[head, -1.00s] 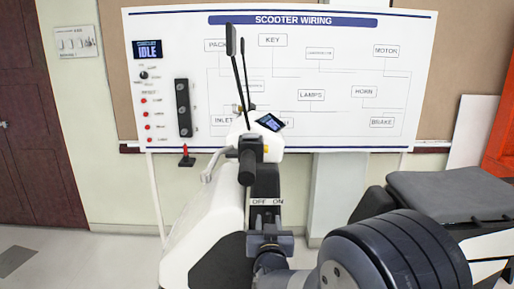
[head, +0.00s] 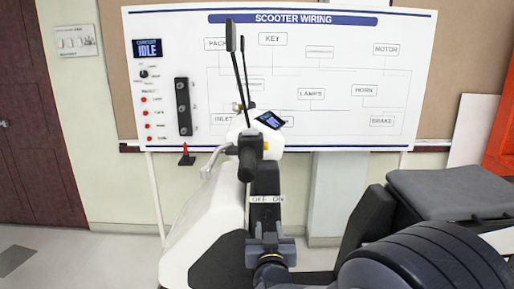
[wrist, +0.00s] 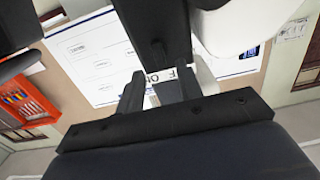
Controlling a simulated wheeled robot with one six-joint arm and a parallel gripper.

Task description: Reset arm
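My gripper (head: 270,243) is in front of the scooter's dark column, just below the white OFF ON label (head: 267,199). In the wrist view my gripper (wrist: 160,88) has its two fingers apart, with a gap between them and nothing held. Part of the label (wrist: 158,76) shows beyond that gap. I cannot tell whether the fingertips touch the column. The white scooter (head: 205,235) stands upright with its handlebar grip (head: 247,165) and a small lit display (head: 270,120) above my gripper. My thick dark arm link fills the lower right of the head view.
The SCOOTER WIRING board (head: 300,60) stands behind the scooter, with an IDLE screen (head: 147,48) at its upper left. A dark grey seat (head: 450,190) is at the right. An orange rack (wrist: 25,105) shows in the wrist view. Floor at the left is clear.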

